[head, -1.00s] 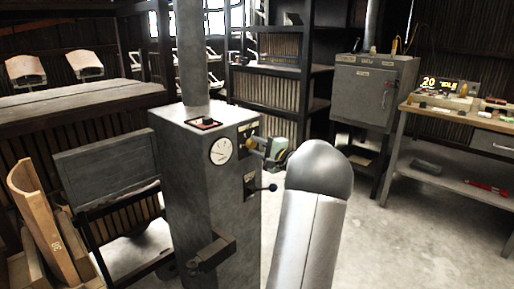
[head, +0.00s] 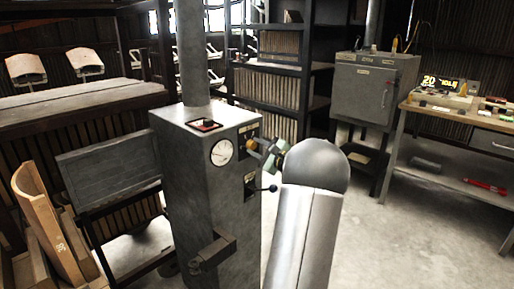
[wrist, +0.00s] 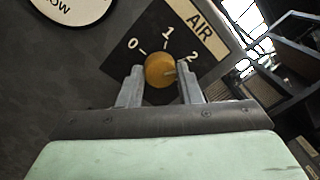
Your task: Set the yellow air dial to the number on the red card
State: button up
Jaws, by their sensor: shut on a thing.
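The yellow air dial (wrist: 160,70) sits on a black plate (wrist: 122,62) marked AIR with 0, 1 and 2. My gripper (wrist: 161,80) is shut on the dial, one finger on each side. A small mark on the dial's right part seems to point toward the 2 side. In the head view the dial (head: 252,144) shows at the grey cabinet's upper right face, with my gripper (head: 262,148) at it. A small red-edged item (head: 204,125) lies on the cabinet top and may be the red card; its number is too small to read.
A bracket (head: 212,250) sticks out lower down. A workbench (head: 455,118) stands at the right. The floor between is clear.

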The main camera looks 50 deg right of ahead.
dwell(0.3)
jog(key=o, duration=1)
jog(key=shift+c, duration=0.2)
jog(key=s+a, duration=0.2)
jog(key=s, duration=1.5)
jog(key=shift+s+f, duration=0.15)
jog(key=shift+f, duration=0.25)
jog(key=shift+a, duration=0.15)
